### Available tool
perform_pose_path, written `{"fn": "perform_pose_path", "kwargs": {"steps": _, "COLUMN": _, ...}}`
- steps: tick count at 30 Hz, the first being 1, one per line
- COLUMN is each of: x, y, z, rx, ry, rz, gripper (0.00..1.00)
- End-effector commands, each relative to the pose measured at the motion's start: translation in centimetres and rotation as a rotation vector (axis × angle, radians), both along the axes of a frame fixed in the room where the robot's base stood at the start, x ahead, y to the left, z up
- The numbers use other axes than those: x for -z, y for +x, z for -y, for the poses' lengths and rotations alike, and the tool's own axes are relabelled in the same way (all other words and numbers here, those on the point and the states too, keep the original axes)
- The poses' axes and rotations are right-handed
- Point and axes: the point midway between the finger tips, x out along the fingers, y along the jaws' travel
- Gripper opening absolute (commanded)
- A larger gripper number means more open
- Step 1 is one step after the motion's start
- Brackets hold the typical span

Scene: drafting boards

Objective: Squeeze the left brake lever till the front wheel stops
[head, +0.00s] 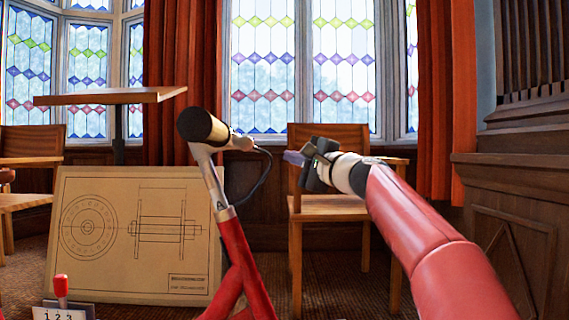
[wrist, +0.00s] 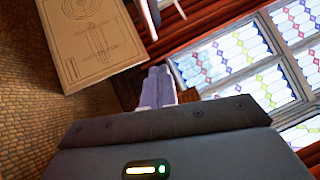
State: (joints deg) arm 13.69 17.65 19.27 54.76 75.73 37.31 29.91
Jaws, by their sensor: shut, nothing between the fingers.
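A red and silver bicycle frame part (head: 238,262) stands in the middle of the head view. At its top is a handlebar seen nearly end-on, with a dark grip (head: 202,126) and a tan part behind it (head: 241,142). A black cable (head: 265,172) loops down on its right. I cannot make out the left brake lever. The front wheel is not visible in either view. My gripper (head: 294,158) is to the right of the handlebar, apart from it in the picture, fingers pointing left. In the wrist view its lilac fingers (wrist: 158,86) are together and empty.
A drawing board (head: 150,284) leans behind the frame on the left. A red-knobbed lever (head: 61,288) on a box marked 1 2 3 is at lower left. A wooden chair (head: 330,209) stands behind my gripper, and a table (head: 110,97) at back left. Dark panelling (head: 515,215) bounds the right.

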Motion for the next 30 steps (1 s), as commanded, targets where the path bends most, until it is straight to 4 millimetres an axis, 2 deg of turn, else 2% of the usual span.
{"fn": "perform_pose_path", "kwargs": {"steps": 3, "x": 0.9, "y": -1.5, "z": 1.8, "rx": 0.007, "ry": -0.001, "rz": 0.0, "gripper": 0.0}}
{"fn": "perform_pose_path", "kwargs": {"steps": 10, "x": 1.3, "y": -3.8, "z": 4.1, "rx": 0.006, "ry": 0.001, "rz": -0.001, "gripper": 0.0}}
{"fn": "perform_pose_path", "kwargs": {"steps": 15, "x": 1.3, "y": -4.3, "z": 4.6, "rx": 0.004, "ry": 0.001, "rz": -0.002, "gripper": 0.0}}
{"fn": "perform_pose_path", "kwargs": {"steps": 30, "x": 1.3, "y": -4.3, "z": 4.6, "rx": 0.004, "ry": 0.001, "rz": -0.002, "gripper": 0.0}}
